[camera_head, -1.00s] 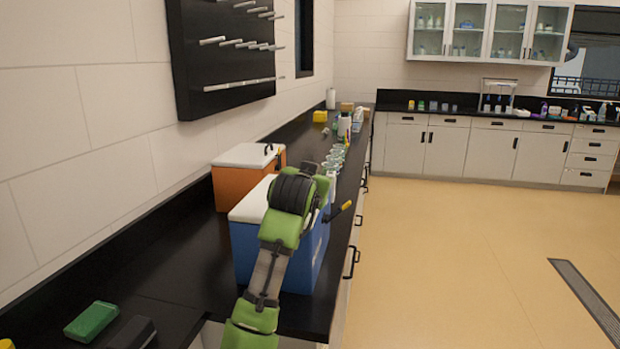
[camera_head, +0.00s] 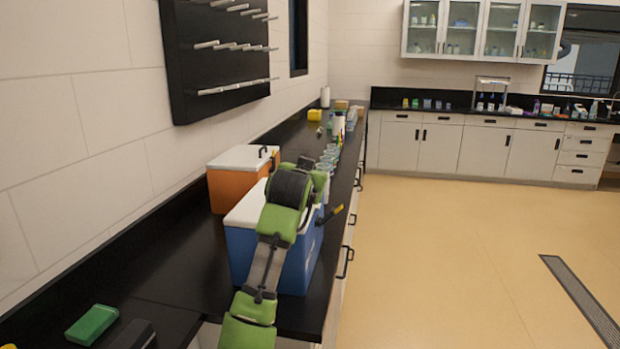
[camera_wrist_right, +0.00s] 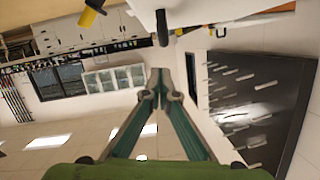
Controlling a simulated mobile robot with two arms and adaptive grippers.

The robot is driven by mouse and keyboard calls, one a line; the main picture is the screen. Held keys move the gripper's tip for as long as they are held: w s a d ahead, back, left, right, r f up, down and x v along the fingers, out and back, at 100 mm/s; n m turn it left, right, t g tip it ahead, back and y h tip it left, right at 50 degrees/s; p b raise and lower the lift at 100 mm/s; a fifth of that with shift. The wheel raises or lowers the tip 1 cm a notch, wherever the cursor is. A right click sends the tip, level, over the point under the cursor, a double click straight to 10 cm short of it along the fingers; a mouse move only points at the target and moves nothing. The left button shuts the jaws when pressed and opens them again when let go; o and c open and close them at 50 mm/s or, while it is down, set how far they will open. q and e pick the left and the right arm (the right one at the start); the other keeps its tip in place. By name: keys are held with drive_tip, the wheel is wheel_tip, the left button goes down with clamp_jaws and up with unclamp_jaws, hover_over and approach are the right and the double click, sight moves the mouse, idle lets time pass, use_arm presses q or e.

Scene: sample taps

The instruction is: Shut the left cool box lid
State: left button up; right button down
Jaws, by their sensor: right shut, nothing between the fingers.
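An orange cool box (camera_head: 229,187) with a white lid (camera_head: 243,157) stands on the black counter by the wall. A blue cool box (camera_head: 238,252) with a white lid (camera_head: 243,204) stands nearer and to its right. Both lids look down on their boxes, but my right arm covers much of the blue one's, so whether it is fully shut is unclear. In the head view this arm hides its own gripper. In the right wrist view my right gripper (camera_wrist_right: 160,82) is shut and empty, apart from a white surface (camera_wrist_right: 185,12) and a black handle (camera_wrist_right: 162,28). My left gripper is out of view.
A yellow-tipped black piece (camera_head: 334,212) sticks out right of the blue box. A green box (camera_head: 92,324) lies on the near counter. Several jars (camera_head: 329,158) stand farther along it. A black peg rack (camera_head: 220,60) hangs on the wall. The floor at right is clear.

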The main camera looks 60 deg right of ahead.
drive_tip(key=shift+s+r+p, duration=0.2)
drive_tip(key=shift+r+p, duration=0.15)
drive_tip(key=shift+r, duration=0.65)
drive_tip(key=shift+s+a+f+b, duration=0.1)
drive_tip(key=shift+s+a+b, duration=0.25)
drive_tip(key=shift+a, duration=0.2)
drive_tip(key=shift+s+a+b, duration=0.35)
drive_tip(key=shift+a, duration=0.2)
use_arm(q)
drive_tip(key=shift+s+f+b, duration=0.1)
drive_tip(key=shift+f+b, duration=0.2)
drive_tip(key=shift+b, duration=0.2)
use_arm(e)
drive_tip(key=v, duration=0.7)
drive_tip(key=shift+a, duration=0.25)
drive_tip(key=shift+w, duration=0.15)
